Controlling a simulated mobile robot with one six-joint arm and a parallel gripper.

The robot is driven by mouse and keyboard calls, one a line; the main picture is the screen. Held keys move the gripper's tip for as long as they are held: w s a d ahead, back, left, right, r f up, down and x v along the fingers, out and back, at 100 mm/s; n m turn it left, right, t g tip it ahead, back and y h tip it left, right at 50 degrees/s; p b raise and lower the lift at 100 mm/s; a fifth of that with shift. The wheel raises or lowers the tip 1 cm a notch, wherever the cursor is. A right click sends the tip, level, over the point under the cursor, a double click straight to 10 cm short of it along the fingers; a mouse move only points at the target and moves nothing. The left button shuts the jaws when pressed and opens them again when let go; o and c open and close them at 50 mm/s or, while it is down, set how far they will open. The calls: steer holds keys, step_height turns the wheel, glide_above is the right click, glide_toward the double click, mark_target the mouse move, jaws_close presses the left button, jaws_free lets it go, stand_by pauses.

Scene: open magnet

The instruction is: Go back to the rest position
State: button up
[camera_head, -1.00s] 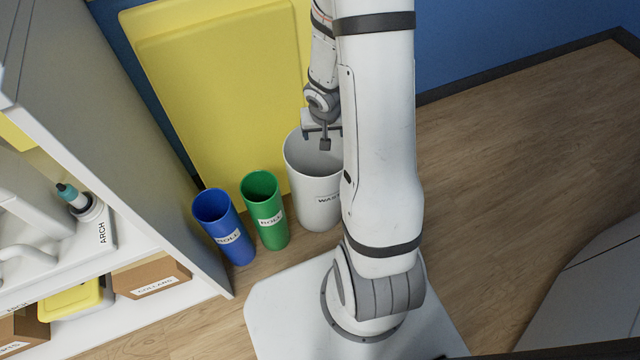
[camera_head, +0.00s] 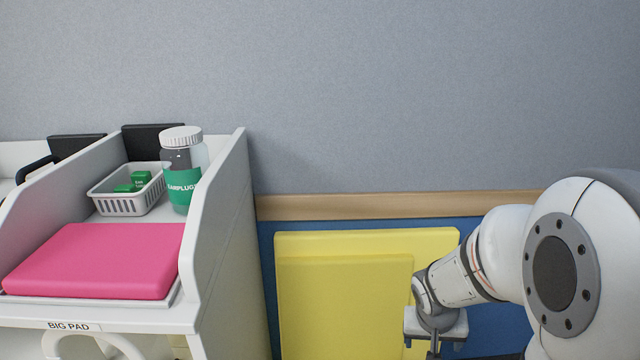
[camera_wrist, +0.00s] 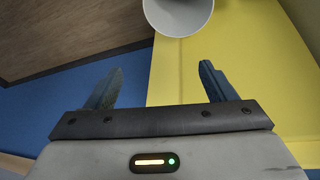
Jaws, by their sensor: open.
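My gripper (camera_wrist: 160,80) is open in the wrist view, with its two dark fingers spread apart and nothing between them. In the head view my gripper (camera_head: 434,350) shows at the lower right, in front of the yellow panel, with its fingertips mostly cut off by the bottom edge. My arm reaches in from the right. The light grey waste bin (camera_wrist: 178,14) shows at the top of the wrist view, beyond the fingers and apart from them.
Yellow panels (camera_head: 345,300) lean against the blue lower wall. On the left stands a white shelf unit (camera_head: 225,200) with a pink pad (camera_head: 100,260), a basket (camera_head: 128,195) of green boxes and an earplug jar (camera_head: 183,170). Wooden floor (camera_wrist: 60,35) shows in the wrist view.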

steer(key=s+a+r+n+p, duration=0.1)
steer(key=s+r+p, duration=0.3)
steer(key=r, duration=0.4)
steer(key=s+a+r+y+p, duration=0.1)
steer(key=s+a+r+p, duration=0.3)
steer(key=r, duration=0.4)
steer(key=s+a+r+n+y+p, duration=0.1)
steer(key=s+a+r+p, duration=0.2)
steer(key=r, duration=0.5)
steer(key=shift+s+r+n+p, duration=0.35)
steer(key=shift+s+p, duration=0.2)
steer(key=shift+s, duration=0.1)
